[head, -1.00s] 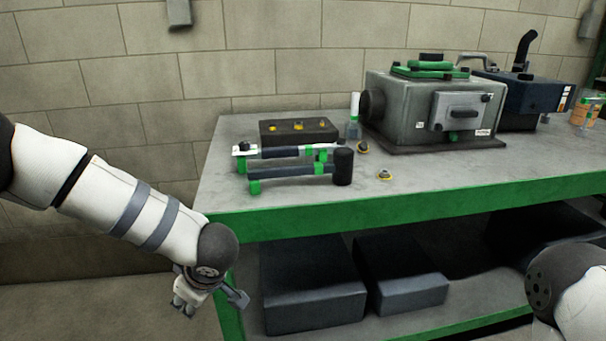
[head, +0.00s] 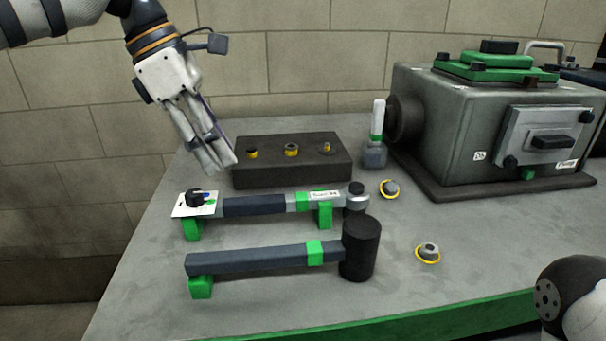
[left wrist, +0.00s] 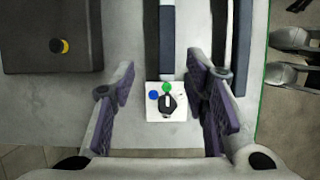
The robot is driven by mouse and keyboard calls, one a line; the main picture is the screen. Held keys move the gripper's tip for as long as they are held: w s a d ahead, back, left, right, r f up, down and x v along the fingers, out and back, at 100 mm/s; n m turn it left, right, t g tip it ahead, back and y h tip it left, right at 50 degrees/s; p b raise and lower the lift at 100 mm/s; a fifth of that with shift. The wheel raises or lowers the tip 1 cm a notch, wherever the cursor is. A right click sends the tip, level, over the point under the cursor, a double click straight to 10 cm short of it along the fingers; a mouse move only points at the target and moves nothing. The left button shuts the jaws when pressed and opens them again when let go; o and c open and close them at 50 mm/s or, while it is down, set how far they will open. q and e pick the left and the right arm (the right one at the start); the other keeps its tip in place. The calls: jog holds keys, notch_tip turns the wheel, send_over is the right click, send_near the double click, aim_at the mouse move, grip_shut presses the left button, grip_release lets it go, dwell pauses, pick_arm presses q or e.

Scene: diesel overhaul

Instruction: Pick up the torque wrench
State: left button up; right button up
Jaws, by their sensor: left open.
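The torque wrench (head: 256,205) lies left to right on green supports, with a dark grip, a silver labelled head end at the right and a white plate with a black knob at the left. My left gripper (head: 222,164) is open and empty, pointing down above and behind the wrench's left end. In the left wrist view, the white plate (left wrist: 181,112) shows between the spread fingers of the left gripper (left wrist: 160,102), and the dark grip (left wrist: 167,45) runs away from it. My right gripper is not seen; only a dark joint of my right arm shows at lower right.
A black-headed mallet (head: 359,250) lies in front of the wrench. A dark block (head: 290,175) with yellow-ringed parts stands behind it. A bottle (head: 375,152), two loose ringed parts (head: 428,252) and a grey machine housing (head: 450,120) are to the right. The front left bench top is clear.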

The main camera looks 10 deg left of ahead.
aim_at(251, 200)
pick_arm(q)
jog(key=f, duration=0.1)
jog(key=s+d+f, duration=0.1)
jog(key=d+f, duration=0.1)
jog(key=f, duration=0.1)
jog(key=shift+s, duration=0.2)
jog(key=x, duration=0.4)
jog(key=w+x, duration=0.1)
jog(key=x, duration=0.2)
jog(key=shift+r, duration=0.15)
grip_shut()
